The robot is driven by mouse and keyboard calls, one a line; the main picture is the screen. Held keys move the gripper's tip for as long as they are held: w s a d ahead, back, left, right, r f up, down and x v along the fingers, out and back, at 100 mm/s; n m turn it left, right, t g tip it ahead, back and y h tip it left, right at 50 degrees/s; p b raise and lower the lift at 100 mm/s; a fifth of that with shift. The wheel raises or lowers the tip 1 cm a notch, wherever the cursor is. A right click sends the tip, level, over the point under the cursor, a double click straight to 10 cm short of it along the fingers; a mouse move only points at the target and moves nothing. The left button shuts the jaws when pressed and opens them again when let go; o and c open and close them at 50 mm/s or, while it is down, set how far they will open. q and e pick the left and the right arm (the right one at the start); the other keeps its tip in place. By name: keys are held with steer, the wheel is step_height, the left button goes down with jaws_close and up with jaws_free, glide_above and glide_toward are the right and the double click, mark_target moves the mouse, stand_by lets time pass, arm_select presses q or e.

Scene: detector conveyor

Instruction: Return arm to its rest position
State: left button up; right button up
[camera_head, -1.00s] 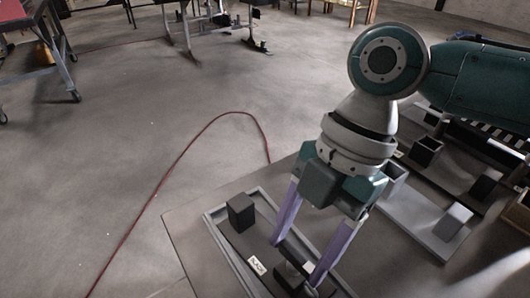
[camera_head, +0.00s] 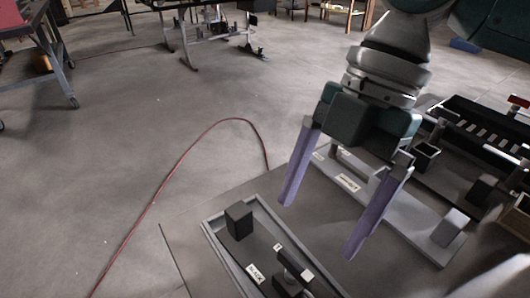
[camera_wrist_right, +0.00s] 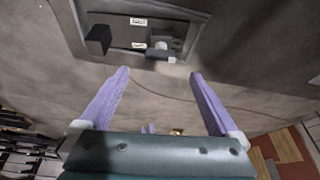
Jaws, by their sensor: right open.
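My right gripper (camera_head: 318,228) hangs over the table in the head view with its two purple fingers wide apart and nothing between them. The tray also shows at the top of the right wrist view (camera_wrist_right: 205,25). My left gripper is in neither view.
A light grey fixture plate (camera_head: 400,222) lies behind the right gripper, with a dark conveyor-like unit (camera_head: 480,125) at the far right. A red cable (camera_head: 175,175) curves over open floor at left. A wheeled table (camera_head: 45,50) stands at the back left.

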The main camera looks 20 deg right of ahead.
steer(key=v, duration=0.2)
steer(key=shift+w+d+r, duration=0.1)
steer(key=shift+d+r, duration=0.05)
steer(key=shift+r, duration=0.25)
